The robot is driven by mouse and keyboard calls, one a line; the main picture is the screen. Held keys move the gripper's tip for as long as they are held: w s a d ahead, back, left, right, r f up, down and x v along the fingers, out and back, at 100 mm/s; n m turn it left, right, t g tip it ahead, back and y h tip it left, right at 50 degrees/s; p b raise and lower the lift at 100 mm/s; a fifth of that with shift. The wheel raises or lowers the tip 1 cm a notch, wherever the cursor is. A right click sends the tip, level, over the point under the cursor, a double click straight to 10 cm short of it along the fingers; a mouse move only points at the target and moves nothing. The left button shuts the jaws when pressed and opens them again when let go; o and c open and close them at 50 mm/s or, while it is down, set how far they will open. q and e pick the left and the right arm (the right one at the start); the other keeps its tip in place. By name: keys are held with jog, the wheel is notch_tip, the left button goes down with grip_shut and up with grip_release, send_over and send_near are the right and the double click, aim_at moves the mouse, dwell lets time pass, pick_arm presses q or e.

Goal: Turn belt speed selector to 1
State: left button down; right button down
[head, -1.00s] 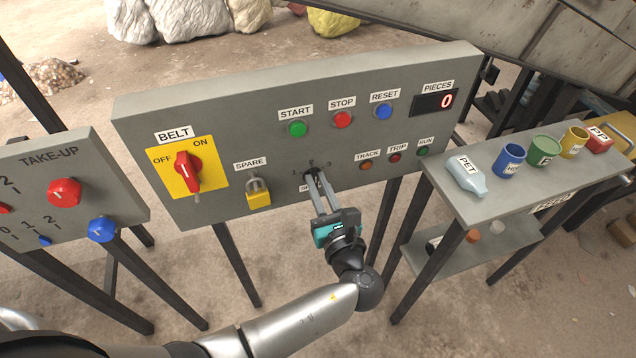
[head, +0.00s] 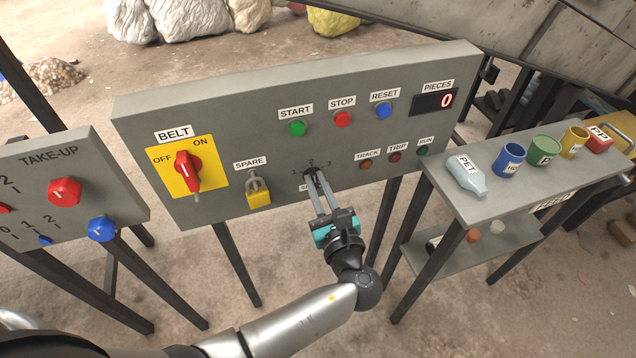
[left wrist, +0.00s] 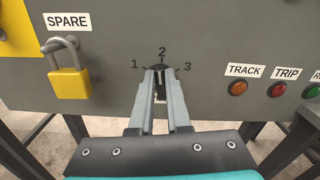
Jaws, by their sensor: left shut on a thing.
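The belt speed selector (left wrist: 161,67) is a small dark knob under the marks 1, 2 and 3, low on the grey panel. In the left wrist view it shows just above and between my fingertips. My left gripper (head: 313,174) is shut on it, and its fingertips (left wrist: 161,76) reach the panel face just below the 2. The fingers hide most of the knob, so I cannot tell which number it points to. In the head view they also partly cover the label under it. My right gripper is not in view.
On the panel (head: 225,120) are the red BELT switch (head: 187,170), a yellow padlock (head: 258,194) under SPARE, START, STOP and RESET buttons, and TRACK, TRIP and RUN lamps. A shelf (head: 520,195) with containers stands at the right. The TAKE-UP panel (head: 110,190) is at the left.

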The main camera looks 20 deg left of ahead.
pick_arm(q)
jog(key=n+b, duration=0.1)
jog(key=n, duration=0.2)
jog(key=n+b, duration=0.1)
jog(key=n, duration=0.3)
jog(key=n+b, duration=0.1)
jog(key=n, duration=0.2)
jog(key=shift+s+a+f, duration=0.15)
jog(key=shift+a+f, duration=0.1)
jog(key=shift+a, duration=0.15)
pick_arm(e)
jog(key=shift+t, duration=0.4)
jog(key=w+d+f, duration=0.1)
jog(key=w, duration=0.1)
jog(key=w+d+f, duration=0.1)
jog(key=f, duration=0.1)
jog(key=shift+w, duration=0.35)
pick_arm(q)
jog(key=shift+n, duration=0.3)
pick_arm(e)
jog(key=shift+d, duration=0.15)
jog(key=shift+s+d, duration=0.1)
pick_arm(q)
jog(key=c, duration=0.9)
grip_release()
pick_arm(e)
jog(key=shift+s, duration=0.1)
